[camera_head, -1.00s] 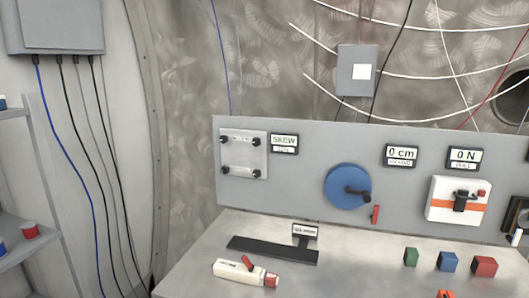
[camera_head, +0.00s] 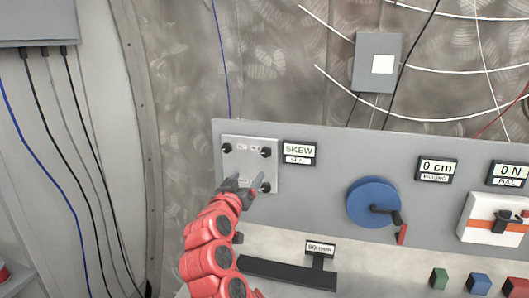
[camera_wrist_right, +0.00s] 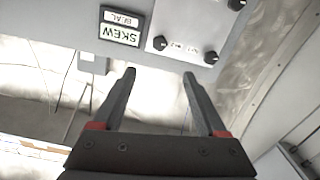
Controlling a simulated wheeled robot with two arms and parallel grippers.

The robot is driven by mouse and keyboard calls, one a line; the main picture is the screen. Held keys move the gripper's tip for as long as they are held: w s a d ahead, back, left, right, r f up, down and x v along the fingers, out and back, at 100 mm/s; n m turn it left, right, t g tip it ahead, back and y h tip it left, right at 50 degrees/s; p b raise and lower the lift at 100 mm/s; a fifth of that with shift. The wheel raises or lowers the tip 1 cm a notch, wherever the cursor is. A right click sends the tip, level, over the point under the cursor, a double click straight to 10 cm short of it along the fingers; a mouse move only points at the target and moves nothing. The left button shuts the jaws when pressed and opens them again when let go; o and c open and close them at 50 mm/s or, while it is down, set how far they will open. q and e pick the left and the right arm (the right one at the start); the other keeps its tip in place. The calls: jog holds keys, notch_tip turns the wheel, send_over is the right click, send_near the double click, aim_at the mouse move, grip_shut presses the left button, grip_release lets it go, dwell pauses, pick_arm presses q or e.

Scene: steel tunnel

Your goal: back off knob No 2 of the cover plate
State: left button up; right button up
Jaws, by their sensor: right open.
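The cover plate (camera_head: 240,160) is a pale square on the left of the grey panel, with dark knobs at its corners. In the head view I see the upper left knob (camera_head: 226,148), upper right knob (camera_head: 265,152) and lower right knob (camera_head: 265,187); my gripper hides the lower left corner. The knob numbers are too small to read. My right gripper (camera_head: 248,184) is open in front of the plate's lower part. In the right wrist view, its empty fingers (camera_wrist_right: 158,73) point towards the upside-down plate (camera_wrist_right: 190,22), with no knob between them. My left gripper is out of view.
A SKEW SEAL display (camera_head: 299,153) sits just right of the plate. A blue wheel with a crank (camera_head: 370,200) is further right. A black T-shaped piece (camera_head: 285,272) lies on the bench below. Coloured blocks (camera_head: 480,284) stand at the lower right.

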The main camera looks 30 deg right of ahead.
aim_at(265, 152)
jog(key=p+x, duration=0.5)
jog(key=x, duration=1.1)
jog(key=shift+s+d+r, duration=0.1)
jog(key=shift+s, duration=0.05)
jog(key=shift+w+d+p, duration=0.4)
jog(key=shift+w+d, duration=0.05)
jog(key=shift+w, duration=0.05)
jog(key=shift+c, duration=0.2)
grip_shut()
